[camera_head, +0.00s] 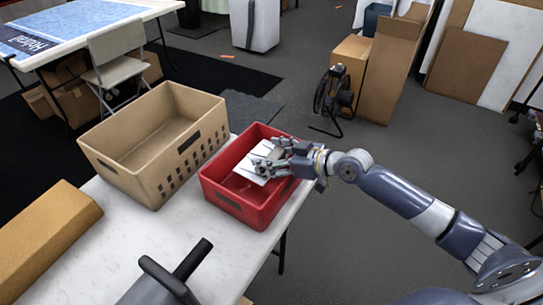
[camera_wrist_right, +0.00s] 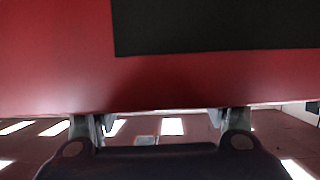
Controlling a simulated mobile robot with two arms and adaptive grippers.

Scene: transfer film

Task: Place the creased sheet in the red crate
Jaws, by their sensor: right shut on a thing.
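The pale creased sheet (camera_head: 250,165) shows at the fingers of my right gripper (camera_head: 267,166), over the opening of the red crate (camera_head: 238,205). My right gripper is shut on it, and the fingers hide part of it. I cannot tell whether the sheet touches the crate floor. In the right wrist view, a red surface with a dark patch fills the upper part, and a thin pale edge (camera_wrist_right: 180,109) lies between the fingers. My left gripper is not in view.
A tan crate (camera_head: 160,180) stands left of the red one on the white table (camera_head: 130,235). A brown box (camera_head: 45,235) lies at the left. A dark grey device with a black handle (camera_head: 160,275) stands at the front. Floor shows beyond the table's right edge.

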